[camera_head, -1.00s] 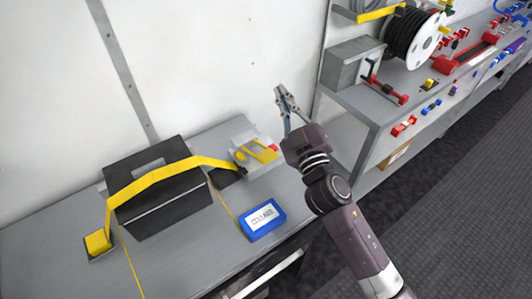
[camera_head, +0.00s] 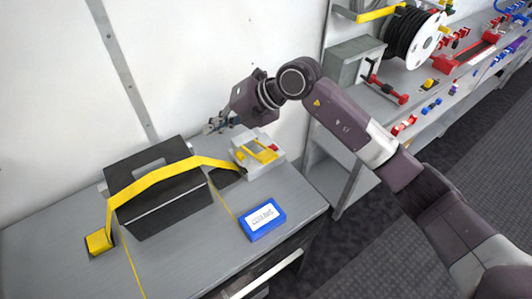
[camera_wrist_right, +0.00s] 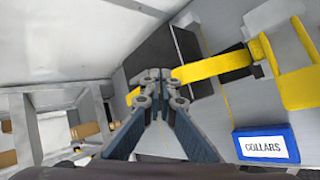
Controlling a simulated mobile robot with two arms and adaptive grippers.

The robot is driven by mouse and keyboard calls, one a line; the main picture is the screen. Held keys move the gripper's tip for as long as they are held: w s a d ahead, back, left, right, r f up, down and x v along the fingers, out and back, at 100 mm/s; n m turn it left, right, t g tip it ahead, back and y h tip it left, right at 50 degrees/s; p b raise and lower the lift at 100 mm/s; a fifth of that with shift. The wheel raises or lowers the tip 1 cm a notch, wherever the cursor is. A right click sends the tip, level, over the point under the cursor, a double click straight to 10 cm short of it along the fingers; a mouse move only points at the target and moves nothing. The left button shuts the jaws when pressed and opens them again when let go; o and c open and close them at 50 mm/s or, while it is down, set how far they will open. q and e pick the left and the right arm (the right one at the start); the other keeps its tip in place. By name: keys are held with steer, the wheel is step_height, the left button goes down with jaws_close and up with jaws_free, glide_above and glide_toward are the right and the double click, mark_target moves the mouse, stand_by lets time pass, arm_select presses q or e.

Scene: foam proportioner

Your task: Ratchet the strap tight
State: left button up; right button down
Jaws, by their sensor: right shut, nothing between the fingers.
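A yellow strap (camera_head: 152,178) runs over a black case (camera_head: 165,205) on the grey bench. Its left end meets a yellow block (camera_head: 98,242), and its right end runs to a light grey ratchet unit with a yellow handle (camera_head: 262,152). My right gripper (camera_head: 214,127) is above the back of the bench, left of the ratchet and near the wall. In the right wrist view, my right gripper (camera_wrist_right: 158,74) has its fingers together and empty, with the strap (camera_wrist_right: 212,68) and ratchet (camera_wrist_right: 290,88) beyond it to the right. My left gripper is not seen.
A blue box labelled COLLARS (camera_head: 262,219) sits on the bench in front of the ratchet. A grey shelf unit (camera_head: 352,68) with a black cable reel (camera_head: 410,38) stands to the right. The white wall closes off the back.

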mark_target(271, 157)
steer(key=w+d+f+m+t+h, duration=0.1)
steer(key=w+d+h, duration=0.4)
steer(key=d, duration=0.6)
steer(key=shift+w+h, duration=0.25)
steer(key=shift+h, duration=0.25)
steer(key=f+b, duration=0.1)
steer(key=f, duration=0.1)
steer(key=s+f, duration=0.1)
steer(key=f, duration=0.1)
steer(key=s+d+f+b, duration=0.1)
steer(key=f, duration=0.1)
steer(key=shift+d+f+b, duration=0.1)
steer(key=shift+f+b, duration=0.2)
steer(key=shift+f, duration=0.1)
steer(key=shift+s+d+f+b, duration=0.15)
steer(key=shift+s+f+b, duration=0.1)
steer(key=shift+f+b, duration=0.4)
steer(key=shift+f, duration=0.15)
steer(key=shift+s+d+f+b, duration=0.1)
steer(key=shift+s+f+b, duration=0.05)
steer(key=shift+f+b, duration=0.2)
